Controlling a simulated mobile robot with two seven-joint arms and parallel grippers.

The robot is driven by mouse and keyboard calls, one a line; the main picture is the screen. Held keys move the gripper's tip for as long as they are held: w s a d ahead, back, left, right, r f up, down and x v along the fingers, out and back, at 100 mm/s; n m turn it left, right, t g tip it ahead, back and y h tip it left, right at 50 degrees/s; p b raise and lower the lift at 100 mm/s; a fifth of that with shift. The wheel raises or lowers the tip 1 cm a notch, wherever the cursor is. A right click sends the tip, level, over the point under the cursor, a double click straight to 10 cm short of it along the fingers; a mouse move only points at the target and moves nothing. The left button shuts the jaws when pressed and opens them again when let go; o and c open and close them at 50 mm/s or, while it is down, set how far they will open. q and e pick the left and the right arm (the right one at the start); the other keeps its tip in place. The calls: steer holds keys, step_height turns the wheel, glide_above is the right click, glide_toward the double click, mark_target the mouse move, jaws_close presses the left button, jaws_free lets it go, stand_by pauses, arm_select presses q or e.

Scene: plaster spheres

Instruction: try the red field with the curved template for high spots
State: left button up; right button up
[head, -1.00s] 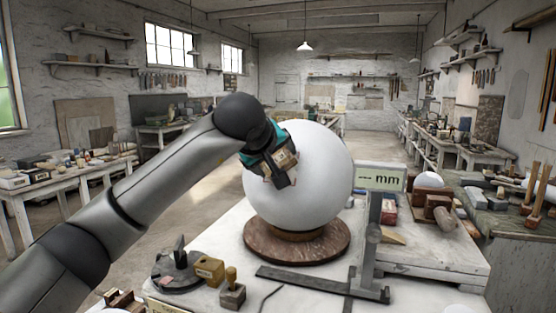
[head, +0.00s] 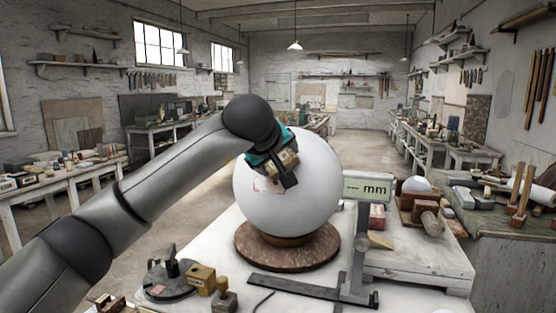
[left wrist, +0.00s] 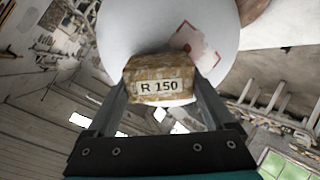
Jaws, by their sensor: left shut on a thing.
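The white plaster sphere (head: 300,205) sits on a round brown turntable (head: 262,252). The red field (head: 268,185) is a thin red outline on the sphere's near left side, just below my left gripper. It also shows in the left wrist view (left wrist: 195,45), beyond the block. My left gripper (head: 280,170) is shut on the curved template, a tan block marked "R 150" (left wrist: 160,85). The block covers part of the sphere in the left wrist view. Its curved edge is hidden, and I cannot tell whether it touches the sphere. My right gripper is not in view.
A height gauge with an "mm" display (head: 368,188) stands close right of the sphere. A dark rule (head: 310,288) lies in front. A dark round-based tool (head: 170,280) and small brass blocks (head: 201,278) stand front left. A raised board (head: 425,260) holds things at right.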

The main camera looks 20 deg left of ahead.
arm_select(q)
steer(key=shift+s+a+f+b, duration=0.35)
steer(key=shift+a+f+b, duration=0.25)
steer(key=shift+a, duration=0.1)
steer(key=shift+s+a+f+b, duration=0.35)
steer(key=shift+a+f+b, duration=0.2)
steer(key=shift+a, duration=0.1)
steer(key=shift+w+d+r+p, duration=0.25)
steer(key=shift+d+r+p, duration=0.25)
steer(key=shift+p, duration=0.1)
steer(key=shift+w+d+r+p, duration=0.2)
steer(key=shift+d+r+p, duration=0.05)
steer(key=shift+d+p, duration=0.05)
steer(key=shift+w+d+r+p, duration=0.3)
steer(key=shift+d+r+p, duration=0.25)
steer(key=shift+d+p, duration=0.05)
steer(key=shift+d, duration=0.2)
